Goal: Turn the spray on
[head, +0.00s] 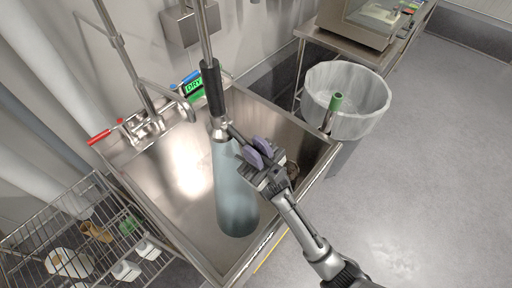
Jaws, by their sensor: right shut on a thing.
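The spray nozzle hangs over the steel sink (178,222) on a hose with a black grip (212,88). A thin metal lever (236,133) runs from the nozzle (220,127) toward my right gripper (258,153). The right gripper, with purple pads, is shut on the lever's end, though the pads partly hide the contact. A pale blue, see-through column of water (235,195) spreads down from the nozzle into the sink. My left gripper is out of view.
A wire rack (98,225) with dishes is at left. Floor at right is clear.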

